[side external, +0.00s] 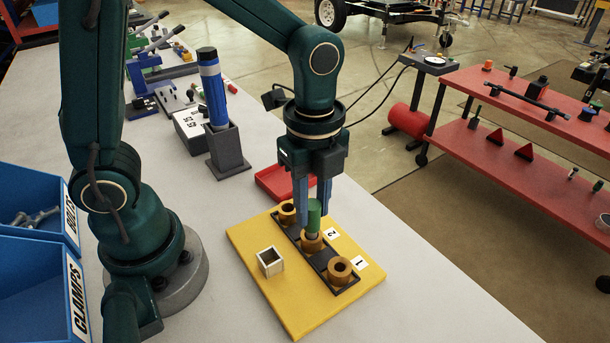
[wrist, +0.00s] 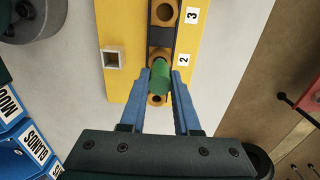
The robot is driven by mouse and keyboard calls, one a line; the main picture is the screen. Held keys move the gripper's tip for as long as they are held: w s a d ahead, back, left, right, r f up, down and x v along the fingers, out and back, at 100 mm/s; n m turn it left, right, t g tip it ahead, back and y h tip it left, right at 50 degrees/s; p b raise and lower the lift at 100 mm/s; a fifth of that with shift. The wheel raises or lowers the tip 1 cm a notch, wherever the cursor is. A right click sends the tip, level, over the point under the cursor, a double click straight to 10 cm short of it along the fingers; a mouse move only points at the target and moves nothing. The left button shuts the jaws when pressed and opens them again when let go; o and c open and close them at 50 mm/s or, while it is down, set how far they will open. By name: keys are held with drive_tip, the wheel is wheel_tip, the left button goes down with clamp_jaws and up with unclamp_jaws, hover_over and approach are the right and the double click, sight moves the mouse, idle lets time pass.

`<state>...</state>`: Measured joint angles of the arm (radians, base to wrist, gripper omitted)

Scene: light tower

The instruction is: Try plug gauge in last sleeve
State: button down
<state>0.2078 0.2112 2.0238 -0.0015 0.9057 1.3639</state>
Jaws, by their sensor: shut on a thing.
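My gripper (side external: 312,208) is shut on the green handle of the plug gauge (side external: 314,214). The gauge is upright, its grey pin pointing down at the brown middle sleeve (side external: 310,243) by label 2. I cannot tell whether the pin's tip is inside the bore or just above it. The near sleeve (side external: 338,270) stands by label 1, and the far sleeve (side external: 286,212) is partly behind my fingers. In the wrist view the green gauge (wrist: 160,78) lies between my blue fingers, and a sleeve (wrist: 164,13) by label 3 is clear.
The sleeves stand in a dark rack on a yellow board (side external: 300,318). A square, open-topped pale holder (side external: 270,262) stands on the board left of the rack. A red tray (side external: 272,187) lies behind the board. A dark stand holding a blue cylinder (side external: 227,150) is farther back left.

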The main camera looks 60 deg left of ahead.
drive_tip(key=shift+r, duration=0.65)
drive_tip(key=shift+r, duration=1.7)
